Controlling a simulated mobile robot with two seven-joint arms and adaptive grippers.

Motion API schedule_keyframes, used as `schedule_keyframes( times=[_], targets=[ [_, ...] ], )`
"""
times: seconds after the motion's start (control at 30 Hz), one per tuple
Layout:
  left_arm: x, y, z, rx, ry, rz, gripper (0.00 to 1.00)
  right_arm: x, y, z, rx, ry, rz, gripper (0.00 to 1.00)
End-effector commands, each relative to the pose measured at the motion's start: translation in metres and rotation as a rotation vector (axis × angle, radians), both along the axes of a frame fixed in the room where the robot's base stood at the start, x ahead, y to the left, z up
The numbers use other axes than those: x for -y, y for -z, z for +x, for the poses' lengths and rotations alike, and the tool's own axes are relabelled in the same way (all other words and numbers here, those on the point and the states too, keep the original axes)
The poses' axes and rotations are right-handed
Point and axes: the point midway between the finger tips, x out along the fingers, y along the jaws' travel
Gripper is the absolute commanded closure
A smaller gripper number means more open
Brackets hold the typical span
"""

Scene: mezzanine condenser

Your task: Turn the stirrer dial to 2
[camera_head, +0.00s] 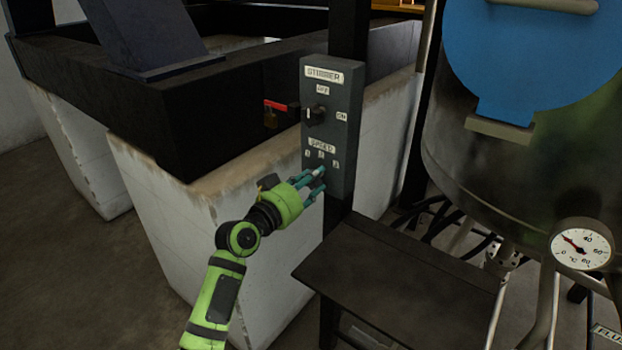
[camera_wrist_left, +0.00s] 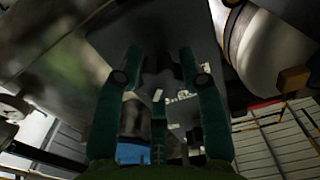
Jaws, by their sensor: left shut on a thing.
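The grey stirrer box (camera_head: 339,110) stands on a dark post, with a STIRRER label at its top. Its upper switch (camera_head: 316,115) sits between the OFF and ON labels. Below it are the SPEED label (camera_head: 321,145) and a row of small number plates. My left gripper (camera_head: 318,180) is just below those plates, against the box front. Its teal fingers mostly hide the dial there. In the left wrist view the fingers are on either side of the dark dial (camera_wrist_left: 160,84), shut on it. I cannot read which number the dial points to. My right gripper is not in view.
A dark bench (camera_head: 400,275) lies below and right of the box. A steel vessel (camera_head: 540,160) with a blue panel and a round gauge (camera_head: 581,244) stands at the right. A white block wall is behind my arm.

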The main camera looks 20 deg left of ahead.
Motion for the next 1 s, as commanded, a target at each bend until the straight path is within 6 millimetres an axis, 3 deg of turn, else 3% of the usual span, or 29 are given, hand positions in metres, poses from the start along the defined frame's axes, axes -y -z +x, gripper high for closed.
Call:
schedule_keyframes(
  times=[0.6, 1.0],
  targets=[
    [0.004, 0.008, -0.002, -0.202, 0.005, -0.485, 0.93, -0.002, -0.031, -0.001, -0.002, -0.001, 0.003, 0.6],
    [0.006, 0.009, -0.003, -0.268, 0.006, -0.67, 0.93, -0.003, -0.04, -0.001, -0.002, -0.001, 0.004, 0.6]
  ],
)
